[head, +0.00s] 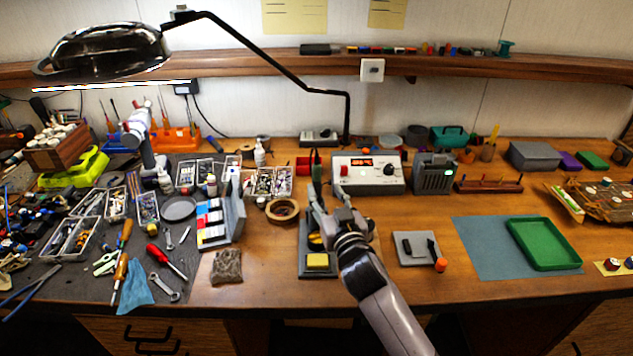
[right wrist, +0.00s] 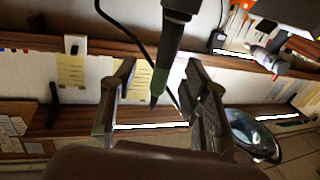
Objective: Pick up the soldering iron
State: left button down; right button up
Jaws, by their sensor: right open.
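The soldering iron (head: 316,168) stands upright in its stand in the middle of the bench, with a dark body and a green part. The stand (head: 304,262) is dark, with a yellow sponge (head: 317,261), and is partly hidden behind my arm. My right gripper (head: 328,196) is open at the iron. In the right wrist view, the iron (right wrist: 174,45) lies between the two spread fingers of the gripper (right wrist: 158,80). Gaps show on both sides of it, and the fingers do not look closed on it. My left gripper is not in view.
A soldering station (head: 366,175) stands just behind and right of the iron. A lamp arm (head: 347,115) rises behind. A green tray (head: 544,244) lies on a blue mat at right.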

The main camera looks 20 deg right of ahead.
aim_at(318, 184)
jog(key=shift+w+a+r+p, duration=0.1)
jog(key=shift+w+p, duration=0.1)
jog(key=shift+w, duration=0.25)
jog(key=shift+w+r+p, duration=0.1)
jog(key=shift+w+p, duration=0.05)
jog(key=shift+w, duration=0.25)
jog(key=w, duration=0.1)
jog(key=w+p, duration=0.1)
jog(key=w, duration=0.1)
jog(key=shift+w+a+f, duration=0.15)
jog(key=shift+w+a, duration=0.05)
jog(key=shift+w, duration=0.4)
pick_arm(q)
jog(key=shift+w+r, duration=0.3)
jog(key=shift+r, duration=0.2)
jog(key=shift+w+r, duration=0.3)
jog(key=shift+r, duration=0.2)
pick_arm(e)
jog(key=shift+s, duration=0.1)
jog(key=shift+c, duration=0.4)
grip_shut()
